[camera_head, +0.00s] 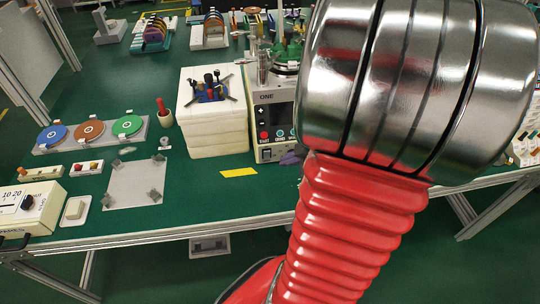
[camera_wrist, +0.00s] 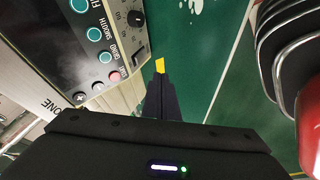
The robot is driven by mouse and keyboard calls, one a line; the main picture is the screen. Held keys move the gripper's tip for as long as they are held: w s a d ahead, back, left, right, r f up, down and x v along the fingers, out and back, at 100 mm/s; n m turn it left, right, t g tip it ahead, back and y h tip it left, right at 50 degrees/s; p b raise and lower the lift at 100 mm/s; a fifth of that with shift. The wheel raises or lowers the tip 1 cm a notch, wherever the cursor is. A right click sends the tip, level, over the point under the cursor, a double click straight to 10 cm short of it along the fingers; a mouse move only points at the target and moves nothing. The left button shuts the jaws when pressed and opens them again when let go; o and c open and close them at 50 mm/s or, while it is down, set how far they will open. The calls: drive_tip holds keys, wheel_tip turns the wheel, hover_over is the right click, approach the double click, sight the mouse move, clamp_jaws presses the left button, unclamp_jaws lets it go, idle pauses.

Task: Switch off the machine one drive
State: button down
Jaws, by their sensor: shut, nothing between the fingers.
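Machine one (camera_head: 272,120) is a grey unit marked ONE, standing at the right of the white block stack. Its front panel carries a red button (camera_head: 263,135) and teal buttons. In the wrist view the panel appears upside down, with a pinkish-red button (camera_wrist: 115,77), teal buttons marked GRIND and SMOOTH, and a dark knob (camera_wrist: 136,18). My gripper (camera_wrist: 161,80) is shut and empty. In the wrist view its fingers lie to the right of the panel, apart from the red button. In the head view my arm hides most of the gripper.
A white block stack (camera_head: 214,139) stands left of the machine. A yellow patch (camera_head: 238,172) lies on the green table in front; a yellow patch (camera_wrist: 160,66) also shows past my fingertips. Coloured discs (camera_head: 90,131) and a meter box (camera_head: 28,210) are at left.

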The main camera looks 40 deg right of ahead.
sight(264, 154)
drive_tip(key=x, duration=0.8)
drive_tip(key=shift+w+a+f, duration=0.1)
drive_tip(key=shift+w+f, duration=0.1)
drive_tip(key=shift+f, duration=0.1)
drive_tip(key=shift+w+d+r, duration=0.15)
drive_tip(key=shift+w+d, duration=0.45)
drive_tip(key=shift+w, duration=0.25)
drive_tip(key=shift+w+d+r, duration=0.1)
drive_tip(key=shift+w+d, duration=0.5)
drive_tip(key=shift+w, duration=0.25)
drive_tip(key=shift+w+d, duration=0.1)
drive_tip(key=shift+w, duration=0.05)
drive_tip(key=shift+r, duration=0.2)
drive_tip(key=shift+r, duration=0.65)
